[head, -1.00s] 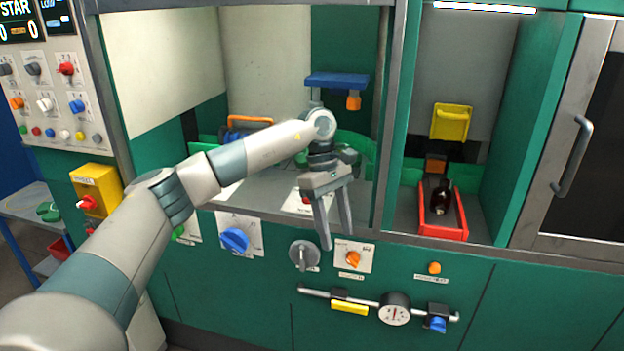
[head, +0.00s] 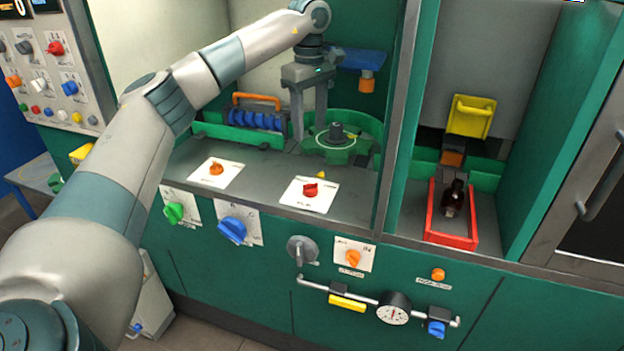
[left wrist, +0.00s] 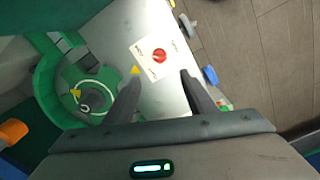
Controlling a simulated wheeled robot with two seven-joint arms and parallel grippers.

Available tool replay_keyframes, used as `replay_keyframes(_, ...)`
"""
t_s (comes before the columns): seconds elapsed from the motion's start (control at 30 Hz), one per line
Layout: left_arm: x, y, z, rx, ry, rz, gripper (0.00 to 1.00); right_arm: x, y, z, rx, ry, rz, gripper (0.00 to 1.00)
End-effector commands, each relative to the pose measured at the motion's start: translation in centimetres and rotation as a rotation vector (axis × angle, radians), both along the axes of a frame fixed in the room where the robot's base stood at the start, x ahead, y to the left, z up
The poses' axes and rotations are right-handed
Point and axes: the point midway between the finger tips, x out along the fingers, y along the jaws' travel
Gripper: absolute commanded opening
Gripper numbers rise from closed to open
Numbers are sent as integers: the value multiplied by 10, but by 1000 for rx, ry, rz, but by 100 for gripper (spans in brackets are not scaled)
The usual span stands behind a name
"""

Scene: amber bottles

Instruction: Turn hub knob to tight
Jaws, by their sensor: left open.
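A green star-shaped wheel (head: 341,151) lies on the grey deck inside the machine, with a dark round hub knob (head: 337,133) at its centre. The wheel also shows in the left wrist view (left wrist: 107,76), at left. A red knob (head: 311,190) sits on a white plate in front of the wheel; it also shows in the left wrist view (left wrist: 159,56). I cannot read the plate markings. My left gripper (head: 310,118) is open and empty, above and behind the hub. In the left wrist view its fingers (left wrist: 160,82) point toward the red knob's plate. My right gripper is not in view.
An orange knob (head: 216,169) sits on another deck plate. A rack of blue pieces (head: 256,119) with an orange handle stands behind. A blue bracket (head: 362,60) overhangs the wheel. More knobs line the front panel.

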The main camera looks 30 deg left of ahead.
Motion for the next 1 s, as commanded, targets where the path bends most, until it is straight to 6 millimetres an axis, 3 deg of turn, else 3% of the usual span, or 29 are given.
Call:
replay_keyframes(0.27,0,0,-5,0,1,0,50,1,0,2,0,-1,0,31)
replay_keyframes(0.47,-1,0,-22,0,3,1,50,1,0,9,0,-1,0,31)
replay_keyframes(1.0,-1,0,-113,0,5,1,50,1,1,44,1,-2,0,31)
